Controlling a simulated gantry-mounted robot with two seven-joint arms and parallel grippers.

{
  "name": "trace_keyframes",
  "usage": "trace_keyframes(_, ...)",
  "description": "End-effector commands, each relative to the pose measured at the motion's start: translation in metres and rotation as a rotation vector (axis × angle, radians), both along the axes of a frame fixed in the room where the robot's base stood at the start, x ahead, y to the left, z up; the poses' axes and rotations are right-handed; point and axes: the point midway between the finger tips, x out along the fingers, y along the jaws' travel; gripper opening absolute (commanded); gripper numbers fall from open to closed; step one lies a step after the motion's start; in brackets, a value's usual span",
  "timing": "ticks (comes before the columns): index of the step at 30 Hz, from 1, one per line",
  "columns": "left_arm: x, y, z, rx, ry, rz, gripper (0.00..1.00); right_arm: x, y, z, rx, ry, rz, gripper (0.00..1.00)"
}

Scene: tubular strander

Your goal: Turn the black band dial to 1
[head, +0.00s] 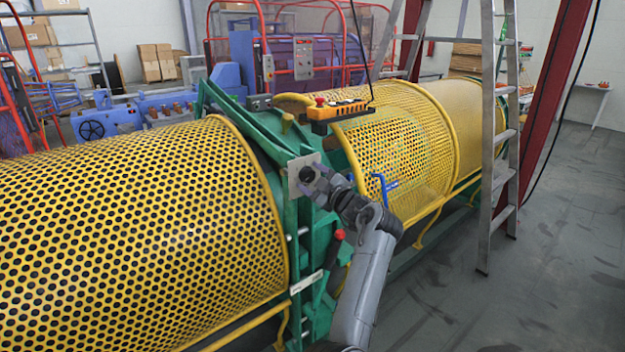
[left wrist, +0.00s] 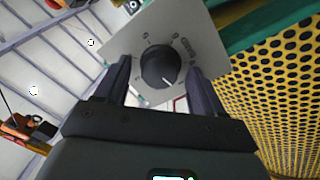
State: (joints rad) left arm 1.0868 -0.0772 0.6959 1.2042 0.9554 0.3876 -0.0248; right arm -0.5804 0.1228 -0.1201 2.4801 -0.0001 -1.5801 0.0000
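The black dial (left wrist: 158,66) sits on a square grey plate (left wrist: 196,45) with small marks around it. A pale pointer line on the dial points to the lower right in the left wrist view; I cannot read the numbers. In the head view the plate (head: 296,184) is fixed to the green frame, with the dial (head: 307,174) small and dark on it. My left gripper (head: 320,180) is in front of the plate. In the left wrist view its fingers (left wrist: 159,72) are open, one on each side of the dial, with narrow gaps seen. My right gripper is not in view.
Yellow perforated guards (head: 130,220) flank the green frame (head: 290,225). An orange pendant box (head: 337,110) hangs from a cable above the plate. A red-knobbed lever (head: 339,235) is below. A ladder (head: 500,130) stands at the right, with open floor (head: 520,290) beyond it.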

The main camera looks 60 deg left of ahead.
Motion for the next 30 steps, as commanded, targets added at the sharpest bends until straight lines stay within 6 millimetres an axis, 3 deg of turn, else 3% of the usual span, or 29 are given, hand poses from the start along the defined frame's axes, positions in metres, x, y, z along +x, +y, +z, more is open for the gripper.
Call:
trace_keyframes(10,0.001,-0.010,0.000,0.000,0.000,0.000,0.69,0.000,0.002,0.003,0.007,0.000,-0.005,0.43)
trace_keyframes(24,0.007,-0.085,-0.003,-0.001,0.001,-0.002,0.69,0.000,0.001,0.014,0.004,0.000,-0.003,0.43)
trace_keyframes(30,0.008,-0.103,-0.004,-0.001,0.001,-0.001,0.69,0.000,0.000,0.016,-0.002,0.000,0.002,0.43)
